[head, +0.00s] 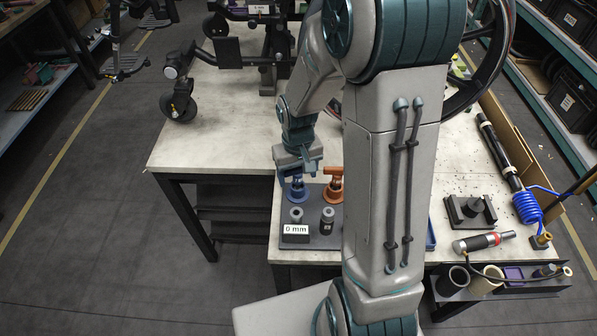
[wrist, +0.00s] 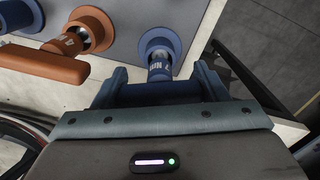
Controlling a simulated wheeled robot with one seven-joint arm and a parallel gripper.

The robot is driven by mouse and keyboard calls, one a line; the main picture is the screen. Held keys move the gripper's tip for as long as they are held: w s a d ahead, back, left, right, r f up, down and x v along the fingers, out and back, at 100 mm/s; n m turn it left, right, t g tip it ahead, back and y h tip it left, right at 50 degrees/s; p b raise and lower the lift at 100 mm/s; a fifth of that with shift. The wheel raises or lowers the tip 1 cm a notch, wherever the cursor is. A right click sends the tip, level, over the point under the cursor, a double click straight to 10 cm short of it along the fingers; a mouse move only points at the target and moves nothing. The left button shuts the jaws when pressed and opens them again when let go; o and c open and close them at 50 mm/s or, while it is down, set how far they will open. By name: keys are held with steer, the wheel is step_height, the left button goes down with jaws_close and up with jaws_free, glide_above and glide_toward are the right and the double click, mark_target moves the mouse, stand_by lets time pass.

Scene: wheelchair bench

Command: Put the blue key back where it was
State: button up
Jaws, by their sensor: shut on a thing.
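My gripper (head: 297,172) is shut on the handle of the blue key (wrist: 150,94), over a grey plate (head: 318,242) at the bench's front edge. The key's handle lies crosswise between the two fingers (wrist: 157,84) in the wrist view. Its marked metal shank points at a blue round collar (wrist: 160,42) and lines up with its opening; I cannot tell how deep it sits. Beside it, an orange key (head: 334,184) stands in an orange collar (wrist: 92,30) on the same plate, its handle reaching left in the wrist view.
My arm hides much of the bench's middle. A wheelchair part (head: 180,90) is at the back left. A torque tool (head: 484,242) and blue coiled hose (head: 527,207) are at right.

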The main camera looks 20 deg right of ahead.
steer(key=o, duration=1.4)
steer(key=shift+c, duration=0.2)
step_height(320, 180, up, 14)
steer(key=s+r+t, duration=0.2)
steer(key=s+t, duration=0.1)
steer(key=s, duration=1.1)
steer(key=shift+s+r+m, duration=0.2)
steer(key=shift+r+m, duration=0.2)
